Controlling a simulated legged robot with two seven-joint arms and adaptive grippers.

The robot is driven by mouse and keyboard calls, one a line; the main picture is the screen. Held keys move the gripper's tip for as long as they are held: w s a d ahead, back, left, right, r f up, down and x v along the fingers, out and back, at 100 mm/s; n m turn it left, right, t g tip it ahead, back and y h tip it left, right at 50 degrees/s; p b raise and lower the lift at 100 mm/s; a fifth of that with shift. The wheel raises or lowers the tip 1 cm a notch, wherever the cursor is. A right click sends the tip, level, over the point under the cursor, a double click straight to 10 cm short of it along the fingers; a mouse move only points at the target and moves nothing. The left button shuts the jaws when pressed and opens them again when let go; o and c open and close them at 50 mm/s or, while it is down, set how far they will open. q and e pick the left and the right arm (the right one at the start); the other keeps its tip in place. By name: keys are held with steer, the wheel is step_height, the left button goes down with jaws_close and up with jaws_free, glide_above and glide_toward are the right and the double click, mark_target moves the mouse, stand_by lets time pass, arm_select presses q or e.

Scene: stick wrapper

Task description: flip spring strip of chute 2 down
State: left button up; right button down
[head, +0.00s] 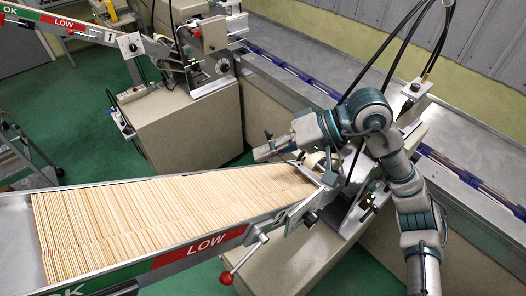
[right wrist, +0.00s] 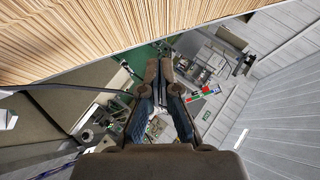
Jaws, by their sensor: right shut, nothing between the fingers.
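The near chute (head: 205,253), with a red LOW and green OK label on its side, is filled with a row of thin wooden sticks (head: 170,212). Its spring strip cannot be made out clearly. My right gripper (head: 262,152) is over the far edge of this chute, near its lower right end. In the right wrist view my right gripper (right wrist: 159,70) is shut and empty, with its fingertips close together. The sticks (right wrist: 120,30) fill the top of that view, beyond the fingertips. My left gripper is not in view.
A second chute (head: 80,32) marked 1 leads to another machine (head: 200,45) at the back left. A red-knobbed lever (head: 226,278) sticks out below the near chute. A metal conveyor (head: 310,70) runs behind the machines. Green floor (head: 90,140) lies between the chutes.

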steer(key=v, duration=1.1)
steer(key=shift+d+r, duration=0.1)
steer(key=shift+r, duration=0.05)
